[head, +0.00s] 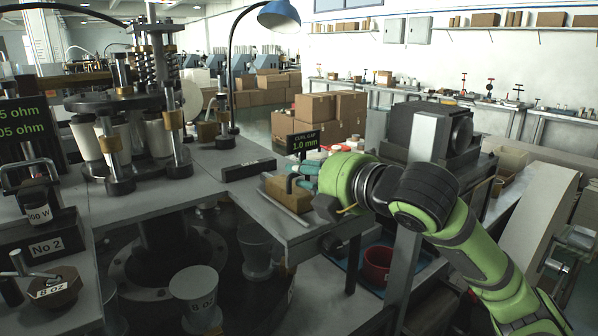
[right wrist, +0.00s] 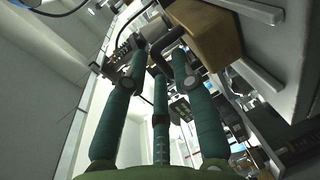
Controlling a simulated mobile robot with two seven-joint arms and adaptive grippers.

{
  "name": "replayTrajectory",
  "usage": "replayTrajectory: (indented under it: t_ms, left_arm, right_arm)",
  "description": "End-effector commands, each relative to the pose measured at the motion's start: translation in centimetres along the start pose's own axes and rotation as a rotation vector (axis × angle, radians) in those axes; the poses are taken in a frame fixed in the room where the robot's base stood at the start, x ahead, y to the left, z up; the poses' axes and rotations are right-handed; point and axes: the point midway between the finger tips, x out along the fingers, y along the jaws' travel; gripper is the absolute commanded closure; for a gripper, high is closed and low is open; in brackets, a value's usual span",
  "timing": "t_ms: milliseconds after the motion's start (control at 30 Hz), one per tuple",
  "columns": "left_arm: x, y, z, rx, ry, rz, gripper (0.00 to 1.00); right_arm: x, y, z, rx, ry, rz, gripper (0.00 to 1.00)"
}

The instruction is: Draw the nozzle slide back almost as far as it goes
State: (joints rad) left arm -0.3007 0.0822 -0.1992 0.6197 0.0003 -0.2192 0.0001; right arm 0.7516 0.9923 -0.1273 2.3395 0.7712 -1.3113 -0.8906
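A tan-brown block (head: 288,194) sits at the right end of the grey bench, with a dark bent handle (head: 291,182) on it. I take this for the nozzle slide, but its track is not clear. My right gripper (head: 306,177) reaches in from the right at the handle, its wrist hiding part of the block's right side. In the right wrist view the green fingers (right wrist: 160,66) converge around the dark bent handle (right wrist: 157,50), beside the tan block (right wrist: 206,36). Whether they press on it I cannot tell. My left gripper is out of view.
A small sign reading 1.0 mm (head: 304,142) stands just behind the block. A dark bar (head: 248,169) lies on the bench to the left. The forming turret with white cups (head: 155,135) stands further left. A red cup (head: 377,266) is below my arm.

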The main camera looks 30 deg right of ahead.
Motion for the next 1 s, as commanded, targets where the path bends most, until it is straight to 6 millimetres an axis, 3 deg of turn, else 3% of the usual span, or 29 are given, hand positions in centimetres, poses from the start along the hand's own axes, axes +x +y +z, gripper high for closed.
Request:
replayTrajectory:
  t_ms: [133,333,1000]
  left_arm:
    - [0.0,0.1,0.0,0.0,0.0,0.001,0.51]
    - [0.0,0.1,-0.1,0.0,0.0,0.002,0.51]
    - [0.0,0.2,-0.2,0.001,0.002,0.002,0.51]
  right_arm:
    - [-2.8,-0.1,0.1,-0.006,-0.004,-0.004,0.73]
    - [-4.7,-0.1,0.1,-0.001,-0.002,-0.004,0.73]
    - [-5.1,-0.1,0.0,0.0,0.0,-0.002,0.73]
